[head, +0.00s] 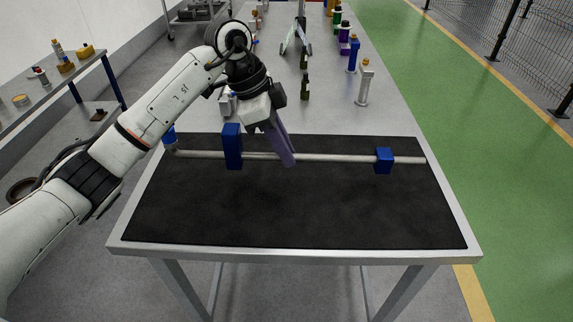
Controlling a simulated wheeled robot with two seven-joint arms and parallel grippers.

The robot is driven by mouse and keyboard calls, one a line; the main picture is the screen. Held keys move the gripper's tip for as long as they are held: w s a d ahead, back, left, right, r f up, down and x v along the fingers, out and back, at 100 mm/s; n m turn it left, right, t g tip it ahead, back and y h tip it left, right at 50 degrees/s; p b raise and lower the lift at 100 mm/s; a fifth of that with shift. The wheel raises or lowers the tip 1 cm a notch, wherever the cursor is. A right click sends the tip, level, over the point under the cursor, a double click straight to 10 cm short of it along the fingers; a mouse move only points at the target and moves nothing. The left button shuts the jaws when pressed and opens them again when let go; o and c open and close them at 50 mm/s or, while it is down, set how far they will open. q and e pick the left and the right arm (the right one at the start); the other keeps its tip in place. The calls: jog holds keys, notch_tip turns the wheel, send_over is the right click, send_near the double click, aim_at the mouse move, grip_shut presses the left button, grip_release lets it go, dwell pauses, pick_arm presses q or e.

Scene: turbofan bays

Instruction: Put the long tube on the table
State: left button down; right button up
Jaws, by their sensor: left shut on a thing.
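The long tube (335,159) is a thin pale-grey rod, lying nearly level from left to right over the black mat (300,215) of the table (460,240). A taller blue block (232,147) stands at the tube toward its left, and a smaller blue block (384,160) sits at it near its right end. I cannot tell whether the tube rests in these blocks or is lifted off them. My left gripper (286,158) reaches down from above, its purple fingers shut on the tube between the blocks. My right gripper is not in view.
Behind the mat stand a silver post (364,83), dark green bottles (305,86) and several coloured cylinders along the right edge. A side shelf (60,80) with small parts is at the left. The mat's front half is clear.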

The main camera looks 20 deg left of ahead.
pick_arm(q)
jog(key=shift+f, duration=2)
jog(key=c, duration=1.8)
grip_release()
jog(key=shift+o, duration=0.2)
jog(key=v, duration=1.2)
